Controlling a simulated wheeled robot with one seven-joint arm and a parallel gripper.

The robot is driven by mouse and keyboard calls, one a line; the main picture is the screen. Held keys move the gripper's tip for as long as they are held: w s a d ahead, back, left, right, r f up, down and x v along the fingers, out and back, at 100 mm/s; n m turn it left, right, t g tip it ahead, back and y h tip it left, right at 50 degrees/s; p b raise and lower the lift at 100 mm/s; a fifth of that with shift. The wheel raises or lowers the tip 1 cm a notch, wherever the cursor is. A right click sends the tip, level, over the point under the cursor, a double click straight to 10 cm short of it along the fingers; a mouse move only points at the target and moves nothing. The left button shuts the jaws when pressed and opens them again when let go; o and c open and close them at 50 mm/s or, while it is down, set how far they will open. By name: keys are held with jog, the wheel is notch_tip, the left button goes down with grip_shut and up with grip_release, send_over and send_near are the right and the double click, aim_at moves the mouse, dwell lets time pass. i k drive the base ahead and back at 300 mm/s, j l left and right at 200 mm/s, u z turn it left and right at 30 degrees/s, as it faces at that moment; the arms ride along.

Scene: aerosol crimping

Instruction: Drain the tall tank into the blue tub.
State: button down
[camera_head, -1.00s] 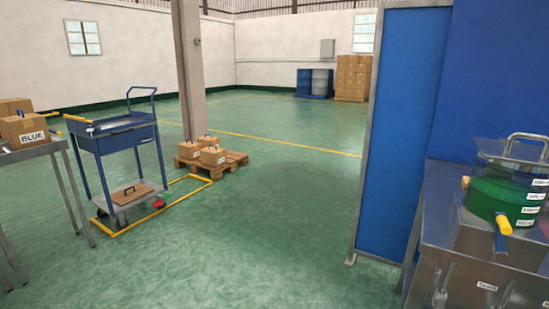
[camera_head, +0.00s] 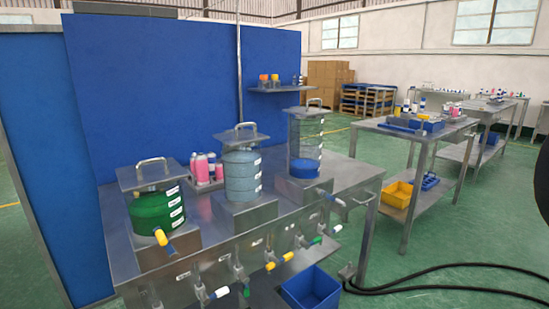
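Three tanks stand on a steel bench in a row. The tallest-looking one is a clear tank (camera_head: 304,136) with a flat lid, a handle and white labels, at the right end; blue shows only in its bottom part. A lever (camera_head: 333,198) sticks out at the bench edge in front of it. The blue tub (camera_head: 312,290) sits low under the front of the bench, below the row of valves; its inside looks empty. My gripper is not in view.
A green tank (camera_head: 156,211) and a blue-grey tank (camera_head: 242,174) stand further left. Several valves with coloured handles (camera_head: 279,260) line the bench front. Black hoses (camera_head: 450,268) run across the floor at right. A steel table (camera_head: 425,136) stands beyond; green floor lies between.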

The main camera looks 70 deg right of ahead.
aim_at(328, 232)
jog(key=l+z, duration=0.1)
jog(key=z, duration=0.4)
jog(key=l+z, duration=0.1)
jog(key=z, duration=0.9)
jog(key=i+l, duration=0.05)
